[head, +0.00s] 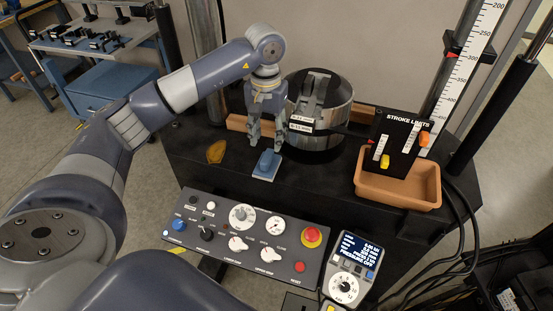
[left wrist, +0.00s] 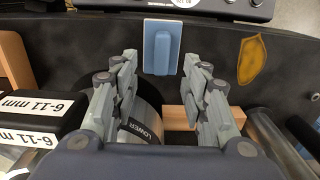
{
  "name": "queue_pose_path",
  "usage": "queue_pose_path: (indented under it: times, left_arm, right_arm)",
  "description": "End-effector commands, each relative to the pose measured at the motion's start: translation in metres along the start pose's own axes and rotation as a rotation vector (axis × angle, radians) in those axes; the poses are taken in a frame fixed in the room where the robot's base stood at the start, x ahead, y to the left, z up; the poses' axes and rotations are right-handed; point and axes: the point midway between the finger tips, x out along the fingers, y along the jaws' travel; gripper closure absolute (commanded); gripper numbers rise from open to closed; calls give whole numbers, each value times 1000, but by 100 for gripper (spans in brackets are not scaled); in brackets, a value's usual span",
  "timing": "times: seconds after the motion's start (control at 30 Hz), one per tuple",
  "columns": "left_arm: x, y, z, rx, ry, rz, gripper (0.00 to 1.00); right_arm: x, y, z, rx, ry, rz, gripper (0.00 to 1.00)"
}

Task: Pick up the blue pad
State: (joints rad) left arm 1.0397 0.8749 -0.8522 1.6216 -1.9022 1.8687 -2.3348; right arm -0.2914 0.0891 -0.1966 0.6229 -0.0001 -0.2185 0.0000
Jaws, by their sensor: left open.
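The blue pad (head: 266,163) is a small block with a raised middle, lying on the black table in front of the metal cylinder. In the left wrist view the blue pad (left wrist: 161,48) lies just beyond the fingertips, roughly centred between them. My left gripper (head: 266,150) points down close to the pad, its fingers apart and empty. In the left wrist view the open left gripper (left wrist: 161,70) shows nothing between its fingertips touching them. My right gripper does not show in either view.
A metal cylinder (head: 333,132) stands right beside the gripper, and a wooden block (head: 237,123) lies behind it. A control panel (head: 222,243) is in front. A terracotta tray (head: 398,189) and the stroke limits board (head: 399,142) stand right. A yellow-brown patch (head: 215,152) marks the table left.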

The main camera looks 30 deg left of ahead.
Motion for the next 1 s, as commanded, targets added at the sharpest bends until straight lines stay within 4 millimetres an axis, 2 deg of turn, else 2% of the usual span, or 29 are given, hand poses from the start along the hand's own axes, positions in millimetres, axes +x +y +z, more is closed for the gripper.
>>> queue_pose_path:
  times: [0.1, 0.27, 0.37, 0.63, 0.77, 0.97, 1.0]
  left_arm:
    - [16, 0, 0, -3, -4, 0, 58]
    - [29, 0, 0, -4, -1, 1, 58]
    - [35, 0, 0, -3, -3, 2, 58]
    - [70, -1, 1, -4, -4, 2, 58]
    - [80, -2, 0, -5, 0, 2, 58]
    - [81, -2, 0, -5, 1, 2, 58]
    - [81, -2, 0, -5, 1, 2, 65]
  right_arm:
    - [-9, -13, 15, 1, -23, -16, 47]
    - [-12, -23, 21, 0, -34, -27, 47]
    - [-19, -21, 17, 0, -28, -26, 47]
    - [-39, -6, -6, 1, 5, -9, 47]
    - [-41, -4, -5, 2, 3, -6, 47]
    - [-40, -5, 2, 2, -9, -7, 47]
    - [-40, -5, 3, 2, -11, -7, 47]
